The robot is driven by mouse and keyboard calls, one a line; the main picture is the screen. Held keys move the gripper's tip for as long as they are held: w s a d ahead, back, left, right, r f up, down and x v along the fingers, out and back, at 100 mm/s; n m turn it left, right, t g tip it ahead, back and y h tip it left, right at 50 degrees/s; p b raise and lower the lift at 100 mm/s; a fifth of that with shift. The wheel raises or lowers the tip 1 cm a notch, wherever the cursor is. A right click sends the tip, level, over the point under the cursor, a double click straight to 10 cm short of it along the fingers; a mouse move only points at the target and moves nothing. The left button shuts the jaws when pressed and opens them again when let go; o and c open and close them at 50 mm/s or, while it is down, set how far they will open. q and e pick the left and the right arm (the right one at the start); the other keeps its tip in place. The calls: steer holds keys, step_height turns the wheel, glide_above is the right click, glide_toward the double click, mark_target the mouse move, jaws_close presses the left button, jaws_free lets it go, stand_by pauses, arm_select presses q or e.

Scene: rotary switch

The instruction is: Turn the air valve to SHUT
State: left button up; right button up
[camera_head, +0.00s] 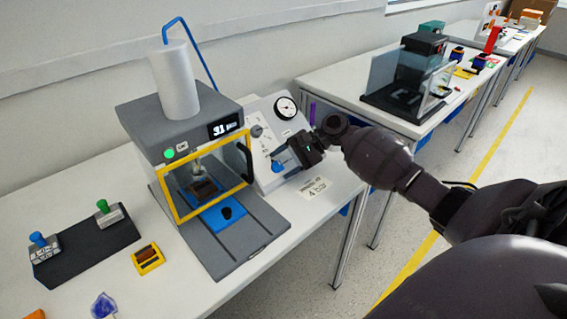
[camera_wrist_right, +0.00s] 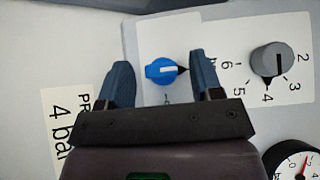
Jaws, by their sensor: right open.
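The air valve is a small blue knob (camera_wrist_right: 158,71) on the pale sloped control panel (camera_wrist_right: 220,28). Its white line and dark pointer tip point right in the wrist view. The lettering around it is mostly hidden. My right gripper (camera_wrist_right: 160,64) is open, with one blue finger on each side of the knob and a visible gap to each. In the head view my right gripper (camera_head: 285,160) is at the panel's lower part, and the knob cannot be told apart from the blue fingers. My left gripper is not in view.
A grey regulator knob (camera_wrist_right: 272,60) points at 4 on its scale, close beside the right-hand finger. A gauge (camera_head: 286,107) tops the panel. A yellow-framed machine (camera_head: 180,150) stands left of it. A "4 bar" card (camera_head: 315,188) lies in front.

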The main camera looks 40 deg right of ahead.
steer(key=p+v, duration=0.1)
steer(key=v, duration=0.9)
steer(key=shift+d, duration=0.15)
steer(key=shift+s, duration=0.15)
